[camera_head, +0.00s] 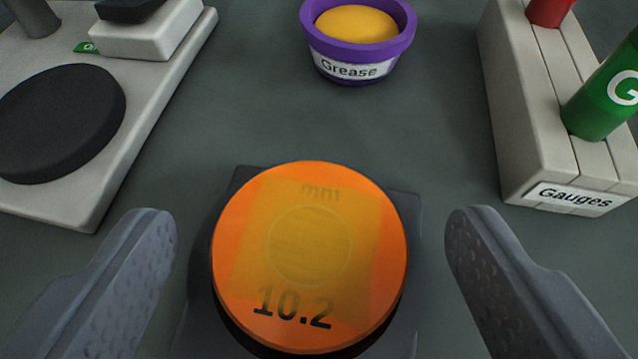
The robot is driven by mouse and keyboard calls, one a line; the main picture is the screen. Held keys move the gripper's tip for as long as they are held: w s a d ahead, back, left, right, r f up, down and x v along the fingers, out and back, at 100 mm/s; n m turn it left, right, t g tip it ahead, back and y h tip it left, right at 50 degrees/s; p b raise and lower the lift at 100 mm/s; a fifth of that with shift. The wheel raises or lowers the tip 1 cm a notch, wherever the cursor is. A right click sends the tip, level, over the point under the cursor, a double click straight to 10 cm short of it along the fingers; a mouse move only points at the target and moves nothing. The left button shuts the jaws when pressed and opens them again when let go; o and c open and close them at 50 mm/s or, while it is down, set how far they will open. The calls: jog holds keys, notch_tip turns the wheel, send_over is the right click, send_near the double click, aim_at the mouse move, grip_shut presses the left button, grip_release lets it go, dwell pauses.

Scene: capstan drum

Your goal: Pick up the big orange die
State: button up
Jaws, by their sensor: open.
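The big orange die (310,255) is a round disc with an orange top and a dark side, marked "mm" and "10.2". It lies on a dark square base (405,200) at the lower middle of the view. My gripper (312,235) is open, with one grey finger to the left of the die and one to the right. A gap shows between each finger and the die, and neither finger appears to touch it. The near edge of the base is cut off by the bottom of the frame.
A purple "Grease" pot (358,68) stands beyond the die. A pale "Gauges" block (530,130) with a red and a green gauge is at right. A pale plate (150,130) with a black disc (60,122) is at left. Grey surface between them is clear.

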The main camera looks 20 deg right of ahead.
jog(key=shift+w+d+f, duration=0.1)
jog(key=shift+w+f, duration=0.1)
jog(key=shift+w, duration=0.05)
jog(key=c, duration=1.5)
jog(key=shift+o, duration=0.2)
jog(key=shift+r, duration=0.15)
